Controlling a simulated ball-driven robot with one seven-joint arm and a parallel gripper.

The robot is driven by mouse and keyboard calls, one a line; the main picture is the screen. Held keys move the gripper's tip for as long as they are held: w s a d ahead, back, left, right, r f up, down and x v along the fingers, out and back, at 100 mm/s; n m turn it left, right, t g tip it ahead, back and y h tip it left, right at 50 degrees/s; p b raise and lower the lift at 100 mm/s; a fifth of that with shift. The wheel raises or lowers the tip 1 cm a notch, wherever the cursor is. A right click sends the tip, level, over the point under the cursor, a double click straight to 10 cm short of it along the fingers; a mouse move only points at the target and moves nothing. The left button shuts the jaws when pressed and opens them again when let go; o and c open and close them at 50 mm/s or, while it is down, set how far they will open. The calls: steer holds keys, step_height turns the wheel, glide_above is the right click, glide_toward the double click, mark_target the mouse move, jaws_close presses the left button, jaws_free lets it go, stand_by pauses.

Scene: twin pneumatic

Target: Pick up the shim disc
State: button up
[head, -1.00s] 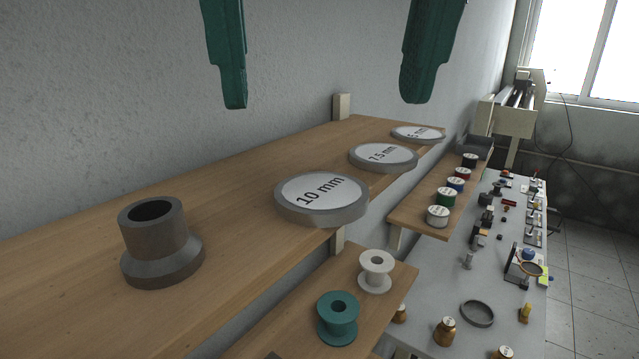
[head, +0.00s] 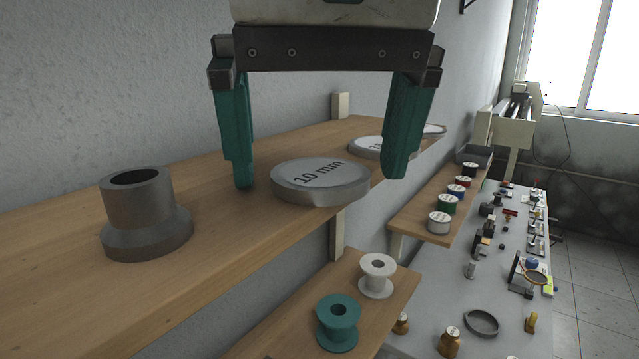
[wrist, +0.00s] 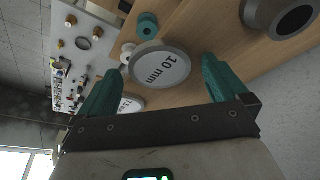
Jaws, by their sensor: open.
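Grey shim discs with white labelled tops lie flat in a row on the upper wooden shelf. The nearest, the 10 mm disc (head: 322,183), also shows in the wrist view (wrist: 163,66). Behind it are a second disc (head: 366,146), partly hidden by a finger, and a third disc (head: 434,131), mostly hidden. My gripper (head: 318,182) is open and empty, its green fingers pointing down. In the head view the fingertips appear either side of the 10 mm disc. I cannot tell whether they are level with it, but no contact shows.
A grey flanged collar (head: 143,212) stands on the shelf (head: 60,290) to the left. A lower shelf holds a white spool (head: 377,277) and a green spool (head: 338,325). Several small spools stand on another shelf (head: 405,222) at right. The wall is close behind.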

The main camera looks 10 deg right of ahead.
mark_target(327, 177)
steer(key=c, duration=1.1)
steer(key=shift+r, duration=0.1)
steer(key=shift+r+p, duration=0.75)
steer(key=shift+r, duration=0.1)
step_height(327, 177, up, 2)
steer(key=shift+s+d+r+p, duration=0.1)
steer(key=shift+d+r+p, duration=0.05)
steer(key=shift+p, duration=0.7)
steer(key=s+d+r, duration=0.4)
steer(key=d, duration=0.1)
steer(key=s+d+r, duration=0.4)
steer(key=s+r, duration=0.1)
steer(key=shift+s+d, duration=0.25)
steer(key=shift+d, duration=0.15)
steer(key=o, duration=0.6)
steer(key=c, duration=0.6)
